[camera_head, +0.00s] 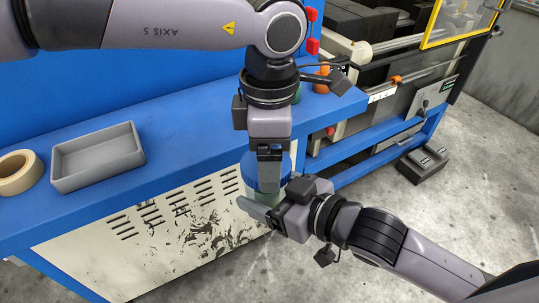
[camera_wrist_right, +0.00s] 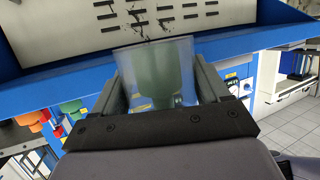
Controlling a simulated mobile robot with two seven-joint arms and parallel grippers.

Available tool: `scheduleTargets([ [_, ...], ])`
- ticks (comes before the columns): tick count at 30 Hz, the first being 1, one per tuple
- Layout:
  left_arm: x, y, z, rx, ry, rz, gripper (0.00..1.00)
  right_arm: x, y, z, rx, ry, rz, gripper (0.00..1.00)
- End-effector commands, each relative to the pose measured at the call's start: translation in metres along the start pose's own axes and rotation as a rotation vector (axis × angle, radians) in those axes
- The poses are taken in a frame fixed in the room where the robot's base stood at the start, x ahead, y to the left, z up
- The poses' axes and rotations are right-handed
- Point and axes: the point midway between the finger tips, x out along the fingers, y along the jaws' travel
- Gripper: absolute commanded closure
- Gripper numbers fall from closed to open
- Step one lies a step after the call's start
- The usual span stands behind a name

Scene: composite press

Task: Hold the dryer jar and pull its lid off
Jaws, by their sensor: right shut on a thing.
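My right gripper (camera_head: 262,205) comes from the lower right and is shut on the jar's body. The right wrist view shows the jar (camera_wrist_right: 155,75) between both fingers; the lid cannot be made out there. My left gripper (camera_head: 269,163) points down at the lid with a finger in front of it. Its far finger is hidden, so its grip is unclear.
A grey tray (camera_head: 66,177) and a tape roll (camera_head: 18,172) lie on the blue bench (camera_head: 185,140) at left. An orange item (camera_head: 322,85) and a green item stand behind my left gripper. The press (camera_head: 385,75) is at the right, with a foot pedal (camera_head: 422,165) on the floor.

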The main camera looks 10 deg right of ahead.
Motion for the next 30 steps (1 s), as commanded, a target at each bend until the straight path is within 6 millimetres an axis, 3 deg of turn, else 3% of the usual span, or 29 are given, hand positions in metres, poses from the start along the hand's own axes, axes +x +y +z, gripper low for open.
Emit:
scheduleTargets([
  [20, -0.014, 0.0, 0.0, -0.001, -0.001, 0.0, 0.58, 0.0, 0.0, -0.001, 0.0, 0.002, 0.0, 0.8],
  [30, -0.05, 0.0, 0.0, -0.002, -0.002, 0.001, 0.58, 0.0, 0.0, -0.001, -0.001, 0.002, 0.0, 0.8],
])
